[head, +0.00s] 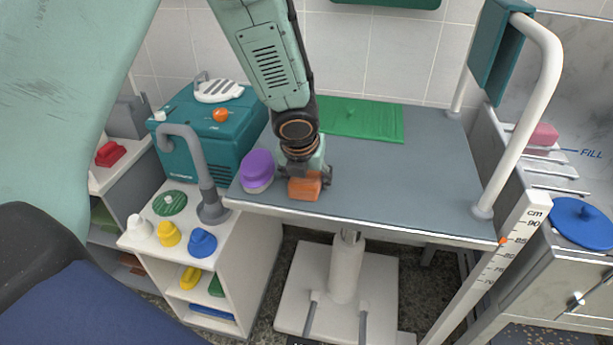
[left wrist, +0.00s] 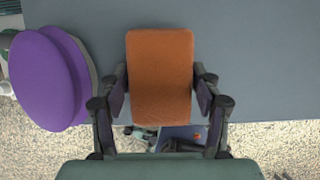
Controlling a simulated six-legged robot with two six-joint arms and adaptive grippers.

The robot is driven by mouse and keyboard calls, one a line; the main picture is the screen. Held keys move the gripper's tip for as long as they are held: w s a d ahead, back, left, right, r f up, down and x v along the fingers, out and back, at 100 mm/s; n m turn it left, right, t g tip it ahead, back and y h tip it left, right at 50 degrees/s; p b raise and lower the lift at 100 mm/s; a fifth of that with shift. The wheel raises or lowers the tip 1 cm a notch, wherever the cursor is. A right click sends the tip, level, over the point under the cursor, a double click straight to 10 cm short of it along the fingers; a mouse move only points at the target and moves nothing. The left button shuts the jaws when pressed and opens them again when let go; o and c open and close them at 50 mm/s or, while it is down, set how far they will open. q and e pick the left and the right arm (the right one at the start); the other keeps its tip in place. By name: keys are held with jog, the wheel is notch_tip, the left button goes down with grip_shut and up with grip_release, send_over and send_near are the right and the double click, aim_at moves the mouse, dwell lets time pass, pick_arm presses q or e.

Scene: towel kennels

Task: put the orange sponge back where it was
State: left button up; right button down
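The orange sponge (head: 305,188) is an upright-looking block near the front left edge of the grey table top (head: 400,180). My left gripper (head: 305,177) comes down over it from above. In the left wrist view the sponge (left wrist: 160,75) lies between the two fingers of my left gripper (left wrist: 160,82), which appear to press on its two sides. I cannot tell whether its underside touches the table. My right gripper is not in view.
A purple round thing with a pale base (head: 257,168) stands just left of the sponge. A green mat (head: 362,119) lies at the back of the table. A white rail (head: 520,110) rises at the right end. The table's middle and right are clear.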

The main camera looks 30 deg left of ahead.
pick_arm(q)
jog(key=shift+o, duration=1.3)
jog(key=shift+s+r, duration=0.1)
jog(key=shift+r+p, duration=0.3)
jog(key=shift+p, duration=0.05)
jog(key=p+v, duration=0.6)
jog(key=v, duration=0.4)
jog(key=shift+s+r+p, duration=0.1)
jog(key=shift+r+p, duration=0.25)
jog(key=shift+r, duration=0.05)
jog(key=shift+s+d+r, duration=0.15)
jog(key=shift+s+r, duration=0.15)
jog(key=shift+r, duration=0.1)
jog(key=shift+w+f, duration=0.1)
